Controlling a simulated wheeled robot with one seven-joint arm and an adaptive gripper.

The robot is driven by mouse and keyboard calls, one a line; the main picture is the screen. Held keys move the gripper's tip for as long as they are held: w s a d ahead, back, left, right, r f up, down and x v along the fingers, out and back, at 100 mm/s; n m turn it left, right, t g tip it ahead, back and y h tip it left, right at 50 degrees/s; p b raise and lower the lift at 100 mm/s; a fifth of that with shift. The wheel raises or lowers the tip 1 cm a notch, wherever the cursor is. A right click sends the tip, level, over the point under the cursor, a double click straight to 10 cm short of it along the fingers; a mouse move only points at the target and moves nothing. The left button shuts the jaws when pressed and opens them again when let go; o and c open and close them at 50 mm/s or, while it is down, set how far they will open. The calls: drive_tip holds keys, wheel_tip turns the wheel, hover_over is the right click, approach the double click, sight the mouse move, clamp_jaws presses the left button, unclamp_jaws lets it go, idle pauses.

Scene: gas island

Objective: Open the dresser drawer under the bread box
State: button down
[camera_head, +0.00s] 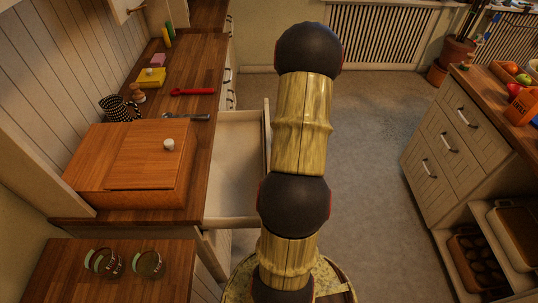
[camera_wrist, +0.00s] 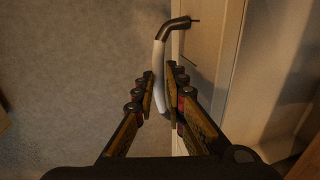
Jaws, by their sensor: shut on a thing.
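The bread box (camera_head: 118,150) is a brown wooden box with a white knob on the counter at left in the head view. Below it, the dresser drawer (camera_head: 236,155) is pulled out from under the counter and looks empty inside. My arm covers part of its front side in the head view, and my gripper is hidden there. In the wrist view my gripper (camera_wrist: 160,92) is shut on the drawer handle (camera_wrist: 177,26), a curved bar with dark ends and a pale middle. The drawer front (camera_wrist: 205,45) is just right of the fingers.
A second cabinet (camera_head: 440,150) stands at right. The grey floor (camera_head: 375,130) between is clear.

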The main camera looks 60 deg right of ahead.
drive_tip(key=shift+s+d, duration=0.25)
drive_tip(key=shift+s, duration=0.05)
drive_tip(key=c, duration=2.1)
unclamp_jaws()
drive_tip(key=r, duration=0.4)
drive_tip(key=s+r, duration=0.1)
drive_tip(key=r, duration=0.3)
drive_tip(key=s+d+r, duration=0.1)
drive_tip(key=r, duration=0.2)
drive_tip(key=shift+r, duration=0.4)
